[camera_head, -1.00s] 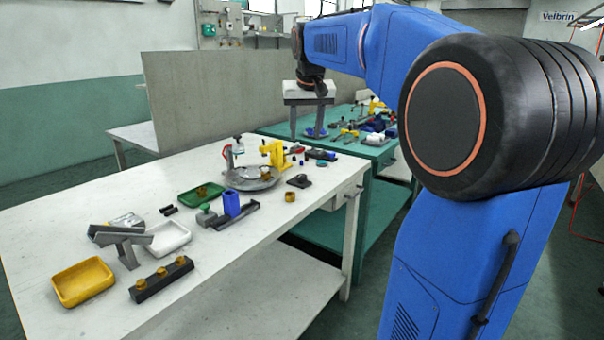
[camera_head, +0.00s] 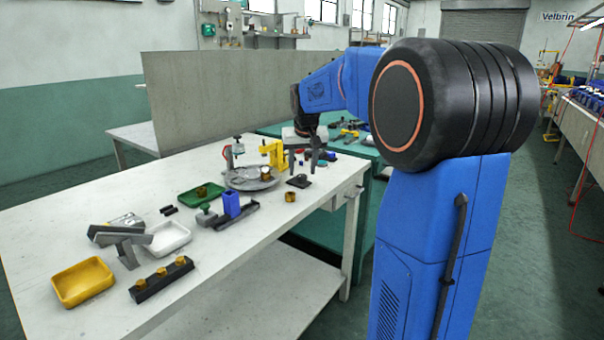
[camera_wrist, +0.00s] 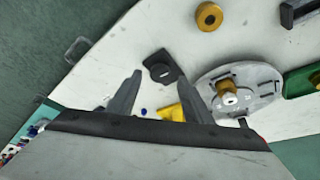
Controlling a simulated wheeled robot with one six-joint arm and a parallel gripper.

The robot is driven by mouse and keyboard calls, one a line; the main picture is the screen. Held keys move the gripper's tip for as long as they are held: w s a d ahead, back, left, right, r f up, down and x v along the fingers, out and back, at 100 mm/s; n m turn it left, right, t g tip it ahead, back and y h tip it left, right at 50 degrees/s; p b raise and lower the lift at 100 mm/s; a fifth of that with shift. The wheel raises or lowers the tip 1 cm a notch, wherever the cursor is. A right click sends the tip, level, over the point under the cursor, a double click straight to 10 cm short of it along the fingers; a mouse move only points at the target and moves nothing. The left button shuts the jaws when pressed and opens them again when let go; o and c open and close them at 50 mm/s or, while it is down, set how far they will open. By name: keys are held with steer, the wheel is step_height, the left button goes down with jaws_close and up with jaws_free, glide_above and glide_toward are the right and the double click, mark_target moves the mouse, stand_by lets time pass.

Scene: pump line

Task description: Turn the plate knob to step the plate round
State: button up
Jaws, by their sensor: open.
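A small dark knob on a flat black base (camera_head: 299,181) stands on the white table beside the round grey plate (camera_head: 238,183). I take it for the plate knob; it also shows in the wrist view (camera_wrist: 161,68). The plate (camera_wrist: 212,82) carries small fittings and a brass-coloured part (camera_wrist: 227,90). My gripper (camera_head: 303,164) is open and empty, above the table's far right part, behind and above the knob in the picture. In the wrist view the knob appears just beyond the gap between my two fingers (camera_wrist: 160,78). No contact shows.
A yellow bracket (camera_head: 273,152) stands at the plate's edge, near my gripper. A brass ring (camera_head: 290,196) lies in front of the knob. A blue block (camera_head: 231,204), a green tray (camera_head: 184,201) and other trays are farther left. A green table (camera_head: 349,150) stands behind.

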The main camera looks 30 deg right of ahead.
mark_target(302, 179)
steer(key=shift+x, duration=1.25)
steer(key=c, duration=1.1)
steer(key=shift+o, duration=0.2)
